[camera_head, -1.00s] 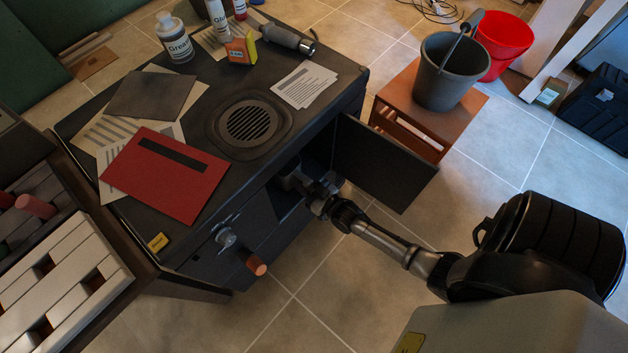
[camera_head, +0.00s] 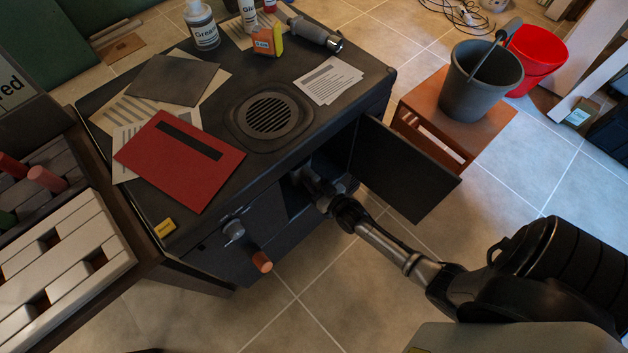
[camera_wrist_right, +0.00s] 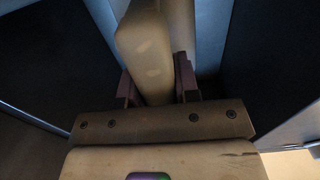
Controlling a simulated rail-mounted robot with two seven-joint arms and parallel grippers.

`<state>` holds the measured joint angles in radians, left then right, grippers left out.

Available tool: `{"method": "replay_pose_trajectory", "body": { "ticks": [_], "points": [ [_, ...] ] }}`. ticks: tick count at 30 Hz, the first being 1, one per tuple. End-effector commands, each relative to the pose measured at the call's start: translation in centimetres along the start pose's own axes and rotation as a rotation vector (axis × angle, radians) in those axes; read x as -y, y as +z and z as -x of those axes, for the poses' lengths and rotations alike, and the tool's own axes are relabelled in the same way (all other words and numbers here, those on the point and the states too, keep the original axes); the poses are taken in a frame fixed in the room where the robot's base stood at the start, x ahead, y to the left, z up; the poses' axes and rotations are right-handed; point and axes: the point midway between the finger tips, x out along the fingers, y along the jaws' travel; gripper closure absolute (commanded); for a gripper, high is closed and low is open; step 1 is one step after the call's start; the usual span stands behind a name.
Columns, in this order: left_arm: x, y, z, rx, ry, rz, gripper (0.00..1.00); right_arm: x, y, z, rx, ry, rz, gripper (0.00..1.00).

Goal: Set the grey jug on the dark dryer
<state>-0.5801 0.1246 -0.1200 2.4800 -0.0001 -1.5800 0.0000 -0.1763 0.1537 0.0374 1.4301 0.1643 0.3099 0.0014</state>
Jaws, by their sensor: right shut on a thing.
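My right gripper (camera_wrist_right: 157,82) is shut on a pale rounded bar, seen close up in the right wrist view. The bar looks like part of the grey jug (camera_wrist_right: 146,50); the rest of its shape cannot be made out. In the head view my right arm reaches through the open door of the black cabinet, and the fingertips and the jug are hidden inside. A dark round grille in a raised surround, seemingly the dryer (camera_head: 268,115), sits on the cabinet top with nothing on it. My left gripper is not in view.
The open cabinet door (camera_head: 405,170) stands right beside my right arm. A red folder (camera_head: 180,160), papers (camera_head: 328,80), bottles (camera_head: 202,28) and a grey cylindrical tool (camera_head: 315,33) lie around the grille. A grey bucket (camera_head: 480,85) stands on a brown stool (camera_head: 455,125).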

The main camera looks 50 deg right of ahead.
Motion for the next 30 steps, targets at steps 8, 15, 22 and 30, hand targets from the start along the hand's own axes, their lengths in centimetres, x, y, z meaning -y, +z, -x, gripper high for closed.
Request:
{"method": "replay_pose_trajectory", "body": {
  "ticks": [8,15,22,30],
  "points": [
    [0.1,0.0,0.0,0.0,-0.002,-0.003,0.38,0.0,-0.1,0.0,-0.001,0.0,0.0,0.47],
    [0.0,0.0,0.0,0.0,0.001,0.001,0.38,0.0,0.1,0.1,0.002,0.0,0.0,0.41],
    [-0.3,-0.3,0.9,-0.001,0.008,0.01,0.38,0.0,-0.1,1.5,0.004,0.0,0.0,0.41],
    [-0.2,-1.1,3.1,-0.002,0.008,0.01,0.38,0.0,-0.3,6.7,0.004,0.0,0.0,0.41]
  ]
}}
